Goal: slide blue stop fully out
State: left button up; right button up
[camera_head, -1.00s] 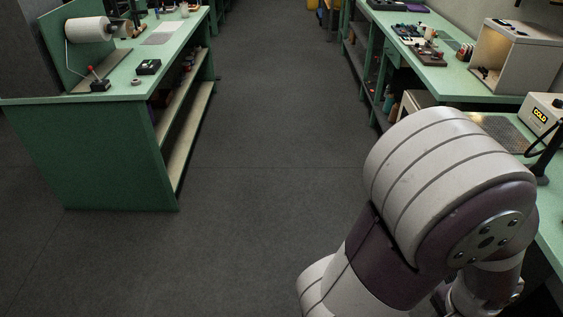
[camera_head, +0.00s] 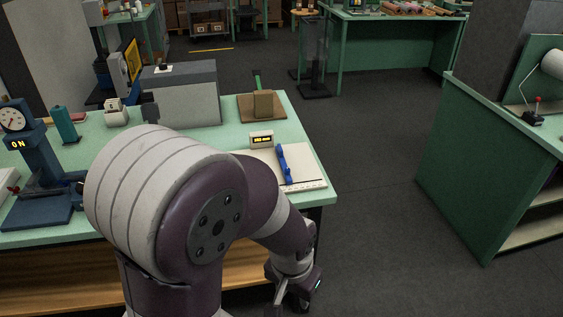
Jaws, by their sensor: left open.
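A blue piece (camera_head: 283,165), which looks like the blue stop, lies lengthwise on a white board (camera_head: 308,172) with a marked front edge. The board rests at the right end of the green bench. A small white box with an amber display (camera_head: 262,140) stands at its back left. My left gripper (camera_head: 287,303) hangs low in front of the bench, below the board and clear of the blue piece. It is open and empty, with its fingertips near the picture's bottom edge. My right gripper is out of view.
The green bench (camera_head: 230,135) also bears a grey box (camera_head: 195,100), a brown block on a board (camera_head: 264,104) and a blue dial press (camera_head: 40,165). Another green bench (camera_head: 465,170) stands at the right. Dark floor (camera_head: 385,200) between them is clear.

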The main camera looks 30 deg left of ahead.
aim_at(289, 181)
jog(key=u, duration=1.1)
